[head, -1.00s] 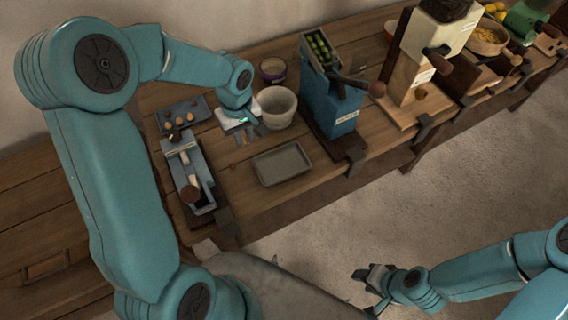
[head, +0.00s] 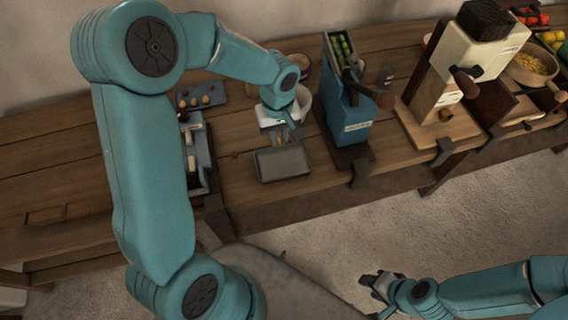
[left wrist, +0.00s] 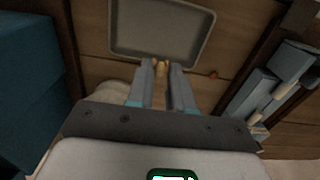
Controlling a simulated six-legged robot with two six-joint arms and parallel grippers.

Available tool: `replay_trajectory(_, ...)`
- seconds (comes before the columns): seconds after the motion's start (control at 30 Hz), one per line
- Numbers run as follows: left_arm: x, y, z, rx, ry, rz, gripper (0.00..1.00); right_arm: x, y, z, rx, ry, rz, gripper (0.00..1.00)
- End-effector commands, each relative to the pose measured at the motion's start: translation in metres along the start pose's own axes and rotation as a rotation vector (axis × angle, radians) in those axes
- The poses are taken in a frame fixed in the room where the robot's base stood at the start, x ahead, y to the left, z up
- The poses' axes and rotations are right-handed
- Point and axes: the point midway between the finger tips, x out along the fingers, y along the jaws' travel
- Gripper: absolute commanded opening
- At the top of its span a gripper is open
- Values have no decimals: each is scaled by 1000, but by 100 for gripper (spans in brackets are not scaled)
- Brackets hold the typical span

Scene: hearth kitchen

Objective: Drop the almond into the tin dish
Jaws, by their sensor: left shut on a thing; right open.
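The tin dish (head: 282,176) is a shallow grey rectangular tray on the wooden bench; it also shows in the left wrist view (left wrist: 117,42), just beyond my fingertips. My left gripper (head: 291,131) is above the bench at the dish's far side, on the wall side. In the left wrist view, its fingers (left wrist: 162,71) are shut on a small tan almond (left wrist: 161,67), which shows between the tips near the dish's rim. The almond cannot be made out in the head view. My right gripper (head: 373,286) is open and empty over the floor, away from the bench.
A blue press (head: 347,118) stands right of the dish, and a wooden-based grinder (head: 440,100) further right. A blue-grey cracker-like device (head: 203,160) is left of the dish. A dark tray (head: 186,99) with small nuts and a pale bowl (head: 304,100) sit behind.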

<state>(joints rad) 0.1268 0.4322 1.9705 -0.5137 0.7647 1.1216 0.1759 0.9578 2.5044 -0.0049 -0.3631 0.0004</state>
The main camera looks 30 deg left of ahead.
Motion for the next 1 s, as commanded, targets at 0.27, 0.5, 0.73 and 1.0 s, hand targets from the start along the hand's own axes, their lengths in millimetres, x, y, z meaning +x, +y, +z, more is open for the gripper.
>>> replay_trajectory(0.27,18,0,1,9,2,1,8,12,4,0,0,0,0,43)
replay_trajectory(0.5,49,0,1,5,1,2,8,31,11,-1,0,0,0,43)
replay_trajectory(0.73,61,1,2,5,2,2,8,37,13,-1,0,0,0,43)
replay_trajectory(1.0,60,2,2,5,2,2,47,36,13,-1,0,0,0,43)
